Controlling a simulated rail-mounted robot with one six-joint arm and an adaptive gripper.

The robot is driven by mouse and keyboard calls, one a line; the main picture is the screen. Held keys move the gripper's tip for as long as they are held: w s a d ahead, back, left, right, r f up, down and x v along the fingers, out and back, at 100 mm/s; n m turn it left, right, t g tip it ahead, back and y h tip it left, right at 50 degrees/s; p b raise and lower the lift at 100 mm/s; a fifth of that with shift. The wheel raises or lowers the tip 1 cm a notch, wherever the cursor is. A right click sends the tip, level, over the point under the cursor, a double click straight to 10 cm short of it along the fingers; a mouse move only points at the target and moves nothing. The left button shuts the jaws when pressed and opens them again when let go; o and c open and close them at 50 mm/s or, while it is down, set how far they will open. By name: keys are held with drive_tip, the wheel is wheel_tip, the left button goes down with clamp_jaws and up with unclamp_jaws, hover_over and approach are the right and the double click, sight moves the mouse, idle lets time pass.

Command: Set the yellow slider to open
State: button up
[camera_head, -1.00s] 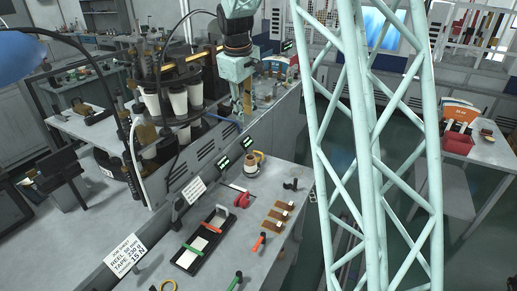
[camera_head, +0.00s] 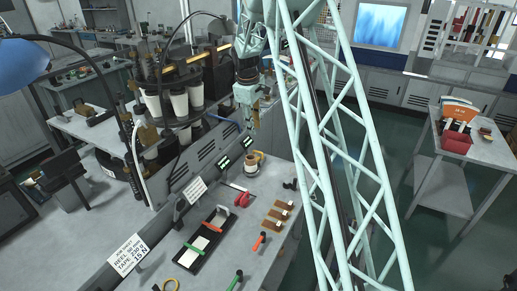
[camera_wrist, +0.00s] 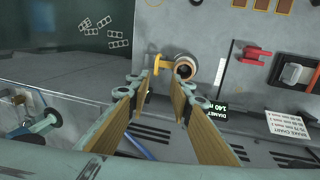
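My gripper (camera_head: 254,122) hangs over the far end of the grey bench, beyond the cup-like roll. In the wrist view my gripper (camera_wrist: 163,75) is open, with its two wood-coloured fingers apart and nothing between them. A yellow looped part (camera_wrist: 158,62) shows past the fingertips, on the side of a pale, dark-centred roll (camera_wrist: 207,67). The same yellow part (camera_head: 261,156) shows beside the roll (camera_head: 250,164) in the head view. I cannot tell which thing is the yellow slider or how it is set.
Red headphone-shaped part (camera_head: 242,199), brown tiles (camera_head: 278,216), and a black tray (camera_head: 203,241) with green and orange bars lie on the bench.

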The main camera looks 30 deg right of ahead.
sight(258, 152)
drive_tip(key=shift+w+d+f, duration=0.2)
drive_tip(key=shift+d+f, duration=0.1)
drive_tip(key=shift+f, duration=0.15)
drive_tip(key=shift+w+d+f, duration=0.15)
drive_tip(key=shift+d+f, duration=0.1)
drive_tip(key=shift+f, duration=0.2)
drive_tip(key=shift+f, duration=0.1)
drive_tip(key=shift+w+d+f+p, duration=0.15)
drive_tip(key=shift+w+d+f, duration=0.2)
drive_tip(key=shift+f, duration=1.85)
drive_tip(key=shift+w+d+f+p, duration=0.1)
drive_tip(key=shift+d+f, duration=0.3)
drive_tip(key=shift+f, duration=1.85)
drive_tip(key=shift+w+d+f+p, duration=0.15)
drive_tip(key=shift+w+d+f, duration=0.2)
drive_tip(key=shift+f, duration=1.85)
drive_tip(key=shift+s, duration=0.1)
clamp_jaws()
